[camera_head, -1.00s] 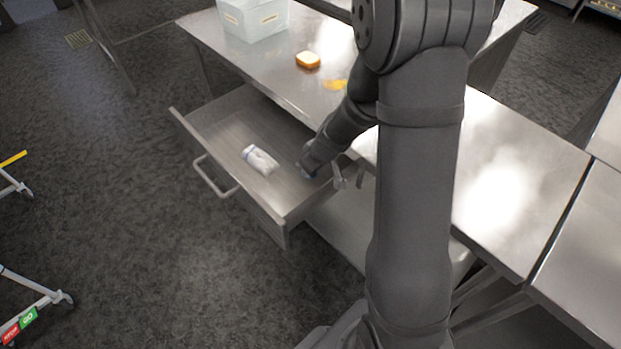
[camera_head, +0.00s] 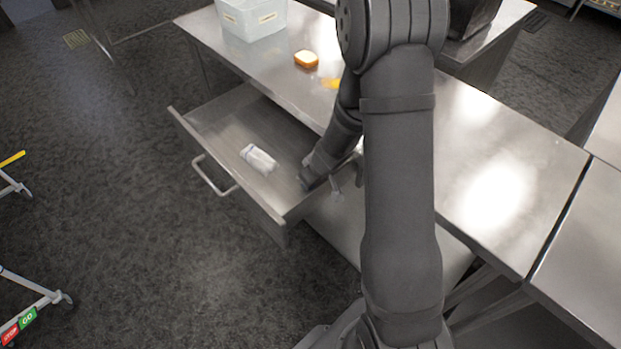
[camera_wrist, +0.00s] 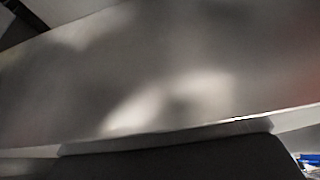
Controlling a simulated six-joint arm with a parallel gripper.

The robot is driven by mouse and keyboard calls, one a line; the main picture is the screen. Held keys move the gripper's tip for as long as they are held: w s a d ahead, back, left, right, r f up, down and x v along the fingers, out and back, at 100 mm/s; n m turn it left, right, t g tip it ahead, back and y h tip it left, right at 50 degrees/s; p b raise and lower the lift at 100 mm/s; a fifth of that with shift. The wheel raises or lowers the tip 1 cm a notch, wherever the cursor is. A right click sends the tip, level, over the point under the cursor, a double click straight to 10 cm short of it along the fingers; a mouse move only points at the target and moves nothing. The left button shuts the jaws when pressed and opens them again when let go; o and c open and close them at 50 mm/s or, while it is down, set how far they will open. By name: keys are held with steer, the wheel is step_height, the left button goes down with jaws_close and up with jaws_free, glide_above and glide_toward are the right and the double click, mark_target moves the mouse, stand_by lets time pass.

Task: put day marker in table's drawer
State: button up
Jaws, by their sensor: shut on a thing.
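The table's drawer (camera_head: 205,118) is pulled well open. Blurred grey metal fills most of the wrist view.
The steel table top (camera_head: 275,75) holds a pale plastic bin (camera_head: 252,22), a slice of bread (camera_head: 306,59) and a yellow item (camera_head: 331,83). The drawer's handle (camera_head: 213,177) sticks out at its front. The drawer's left part has free room.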

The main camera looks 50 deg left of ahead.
steer(key=shift+f, duration=0.2)
steer(key=o, duration=1)
steer(key=shift+r, duration=0.2)
steer(key=v, duration=1.2)
steer(key=shift+a, duration=0.1)
steer(key=x, duration=1.2)
steer(key=shift+f, duration=0.15)
steer(key=shift+r, duration=0.45)
